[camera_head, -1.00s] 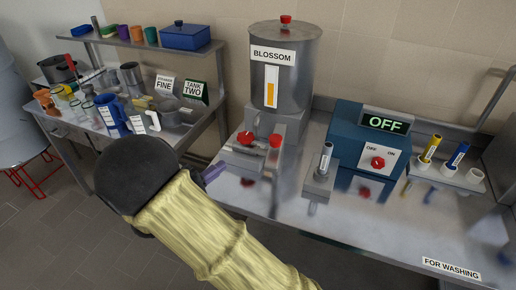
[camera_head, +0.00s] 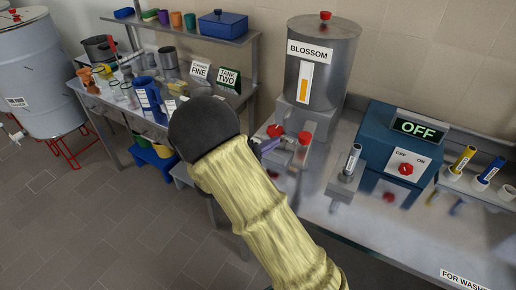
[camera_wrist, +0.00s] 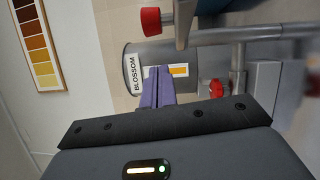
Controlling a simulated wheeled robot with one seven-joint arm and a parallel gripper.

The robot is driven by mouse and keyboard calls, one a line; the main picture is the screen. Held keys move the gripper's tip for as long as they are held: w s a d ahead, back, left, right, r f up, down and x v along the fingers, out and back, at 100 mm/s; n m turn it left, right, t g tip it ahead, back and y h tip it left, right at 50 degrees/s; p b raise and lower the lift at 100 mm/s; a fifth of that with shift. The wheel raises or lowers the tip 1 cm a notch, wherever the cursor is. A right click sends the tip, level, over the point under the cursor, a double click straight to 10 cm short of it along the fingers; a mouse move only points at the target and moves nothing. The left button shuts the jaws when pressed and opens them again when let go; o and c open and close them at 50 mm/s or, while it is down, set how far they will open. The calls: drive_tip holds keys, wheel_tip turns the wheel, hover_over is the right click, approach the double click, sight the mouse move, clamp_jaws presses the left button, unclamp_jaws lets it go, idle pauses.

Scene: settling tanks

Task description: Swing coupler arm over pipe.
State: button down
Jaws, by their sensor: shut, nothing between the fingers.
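The metal pipe fitting with red knobs (camera_head: 304,138) stands on the bench in front of the tank labelled BLOSSOM (camera_head: 322,70). In the wrist view a grey metal bar (camera_wrist: 262,32) crosses the upper right, with a red knob (camera_wrist: 151,21) near its left end. Which part is the coupler arm and which the pipe I cannot tell for sure. My forearm hides part of the bench's front.
A blue control box with an OFF display (camera_head: 418,128) stands right of the fitting. An upright grey-handled tool in a block (camera_head: 353,158) is between them. A side table (camera_head: 105,92) with cups and jugs is at left. The floor at lower left is clear.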

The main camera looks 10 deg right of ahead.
sight(306, 138)
drive_tip(key=d, duration=0.1)
drive_tip(key=d+p, duration=0.1)
drive_tip(key=d, duration=0.2)
drive_tip(key=shift+s+d+r, duration=0.2)
drive_tip(key=shift+d+r, duration=0.05)
drive_tip(key=shift+d, duration=0.05)
